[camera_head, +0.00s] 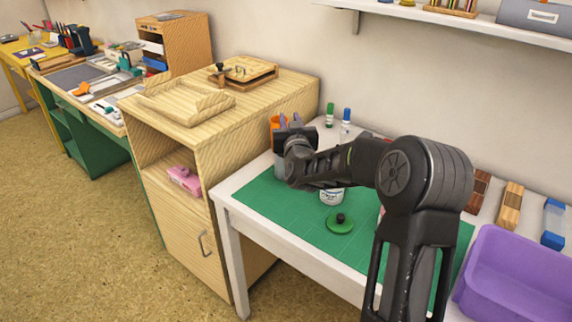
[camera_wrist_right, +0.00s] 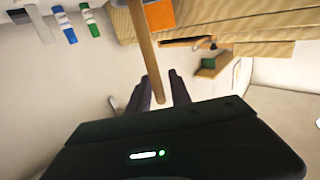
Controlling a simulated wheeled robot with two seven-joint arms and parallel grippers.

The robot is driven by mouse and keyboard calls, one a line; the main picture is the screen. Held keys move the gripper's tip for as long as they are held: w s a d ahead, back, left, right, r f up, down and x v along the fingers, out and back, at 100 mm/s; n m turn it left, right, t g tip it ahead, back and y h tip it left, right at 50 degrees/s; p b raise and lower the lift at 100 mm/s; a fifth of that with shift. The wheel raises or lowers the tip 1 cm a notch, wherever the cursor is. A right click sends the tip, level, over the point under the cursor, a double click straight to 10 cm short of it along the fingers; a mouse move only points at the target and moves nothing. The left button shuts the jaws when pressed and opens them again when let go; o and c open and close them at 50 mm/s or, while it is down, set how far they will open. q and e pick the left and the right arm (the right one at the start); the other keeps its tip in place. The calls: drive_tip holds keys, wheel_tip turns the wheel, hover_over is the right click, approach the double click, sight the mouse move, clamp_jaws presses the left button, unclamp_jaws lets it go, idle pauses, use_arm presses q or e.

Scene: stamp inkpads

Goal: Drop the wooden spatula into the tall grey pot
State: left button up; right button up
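My right gripper (camera_head: 292,140) is above the back left corner of the green mat, its arm crossing over the table. In the right wrist view its two dark fingers (camera_wrist_right: 163,88) are closed around a pale wooden stick, which I take to be the spatula's handle (camera_wrist_right: 147,50). The spatula is not clear in the head view. A grey pot (camera_head: 281,167) stands just below the gripper, partly hidden by it. My left gripper is not in view.
An orange holder (camera_head: 275,124) is behind the gripper. A green-capped bottle (camera_head: 329,115) and a blue-capped one (camera_head: 346,118) stand by the wall. A white tub (camera_head: 331,197) and a green lid-like disc (camera_head: 340,222) are on the mat (camera_head: 290,210). A purple bin (camera_head: 515,275) is at right.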

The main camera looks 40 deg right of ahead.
drive_tip(key=shift+o, duration=0.8)
drive_tip(key=shift+s+a, duration=0.1)
drive_tip(key=v, duration=0.7)
drive_tip(key=shift+s+a+b, duration=0.15)
drive_tip(key=shift+s+b, duration=0.1)
drive_tip(key=shift+b, duration=0.15)
drive_tip(key=shift+f, duration=0.1)
